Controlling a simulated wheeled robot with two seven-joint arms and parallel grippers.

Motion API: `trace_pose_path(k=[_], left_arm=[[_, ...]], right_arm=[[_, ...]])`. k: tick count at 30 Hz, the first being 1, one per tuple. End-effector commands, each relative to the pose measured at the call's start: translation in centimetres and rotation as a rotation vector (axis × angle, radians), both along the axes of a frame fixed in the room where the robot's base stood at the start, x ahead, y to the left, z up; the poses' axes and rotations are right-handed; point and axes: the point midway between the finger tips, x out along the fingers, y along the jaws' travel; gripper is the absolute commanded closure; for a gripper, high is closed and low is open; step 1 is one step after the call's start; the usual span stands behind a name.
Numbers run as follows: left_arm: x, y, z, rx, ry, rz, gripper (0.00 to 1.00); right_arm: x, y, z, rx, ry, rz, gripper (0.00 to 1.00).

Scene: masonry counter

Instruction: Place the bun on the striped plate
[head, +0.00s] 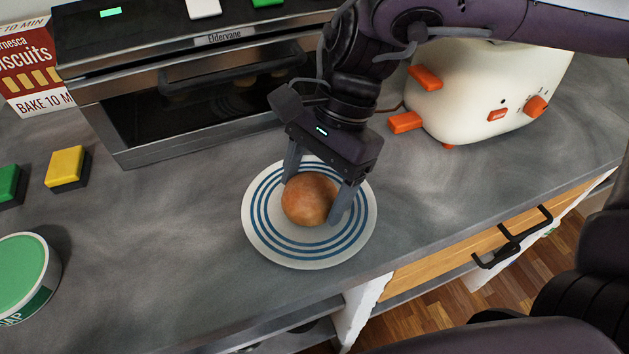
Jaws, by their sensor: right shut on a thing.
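The round brown bun (309,199) is at the middle of the striped plate (262,235), which is white with blue rings and lies on the grey counter. My right gripper (318,197) reaches down from above with one finger on each side of the bun, shut on it. The bun appears to be on or just above the plate; I cannot tell if it touches. My left gripper is not in view.
A black oven (190,100) stands behind the plate. A cream toaster with orange knobs (480,95) is at the back right. The counter's front edge is near the plate.

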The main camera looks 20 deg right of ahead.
Motion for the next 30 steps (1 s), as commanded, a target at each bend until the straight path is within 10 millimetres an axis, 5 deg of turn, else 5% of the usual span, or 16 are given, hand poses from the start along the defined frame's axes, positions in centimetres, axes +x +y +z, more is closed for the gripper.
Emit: trace_pose_path(k=[1,2,7,19,30], left_arm=[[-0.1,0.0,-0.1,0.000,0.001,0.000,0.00],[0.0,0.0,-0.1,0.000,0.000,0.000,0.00],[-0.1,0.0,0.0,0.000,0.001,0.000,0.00],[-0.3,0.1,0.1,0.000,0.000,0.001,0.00],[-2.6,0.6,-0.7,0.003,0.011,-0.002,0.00]], right_arm=[[0.0,0.0,-0.1,0.000,0.000,0.000,0.53],[0.0,0.0,-0.1,0.000,0.000,0.000,0.26],[0.0,0.0,-0.1,0.000,0.000,0.000,0.06],[0.3,-0.3,0.9,-0.001,-0.003,-0.002,0.06],[1.4,-3.0,8.4,0.000,-0.003,-0.002,0.06]])
